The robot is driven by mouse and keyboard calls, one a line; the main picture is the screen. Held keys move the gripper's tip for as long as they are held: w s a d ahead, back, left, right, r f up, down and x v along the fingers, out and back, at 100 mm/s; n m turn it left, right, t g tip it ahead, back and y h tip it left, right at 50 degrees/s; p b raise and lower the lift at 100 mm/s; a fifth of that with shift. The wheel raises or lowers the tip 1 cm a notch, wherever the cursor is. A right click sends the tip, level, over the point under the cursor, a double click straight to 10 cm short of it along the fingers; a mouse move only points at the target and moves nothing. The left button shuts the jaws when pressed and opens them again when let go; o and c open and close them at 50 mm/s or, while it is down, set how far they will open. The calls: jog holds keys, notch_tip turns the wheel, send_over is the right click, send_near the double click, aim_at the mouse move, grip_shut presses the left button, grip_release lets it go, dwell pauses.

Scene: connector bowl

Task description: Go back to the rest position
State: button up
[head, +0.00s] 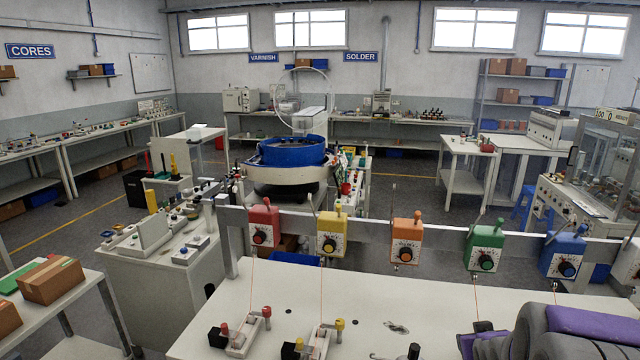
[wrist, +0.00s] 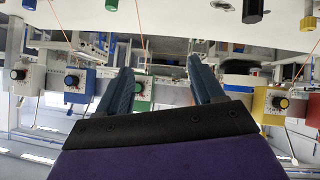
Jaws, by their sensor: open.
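My gripper (wrist: 161,68) shows in the wrist view with its two blue-grey fingers spread apart and nothing between them. The wrist view is upside down, with the row of coloured boxes behind the fingers. In the head view my purple and grey arm (head: 590,330) is folded low at the bottom right, over the white bench. Its fingers are hard to make out there. The blue connector bowl (head: 291,150) stands on a machine beyond the bench, well away from my arm.
A rail (head: 375,230) carries red (head: 264,224), yellow (head: 332,234), orange (head: 407,240), green (head: 485,247) and blue (head: 563,255) dial boxes with thin hanging wires. The white bench (head: 330,290) holds small clamps. Cardboard boxes (head: 52,280) sit at left. Floor is open behind.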

jog(key=s+a+g+y, duration=0.1)
jog(key=s+a+g, duration=0.3)
jog(key=s, duration=0.8)
jog(key=s+a+r+g+y, duration=0.1)
jog(key=s+a+g, duration=0.2)
jog(key=s+a, duration=0.6)
jog(key=s+a+g+y, duration=0.1)
jog(key=s+a+g, duration=0.3)
jog(key=s, duration=1)
jog(key=a, duration=0.3)
jog(key=shift+s+a+r+g+y, duration=0.25)
jog(key=shift+s+r+g+y, duration=0.05)
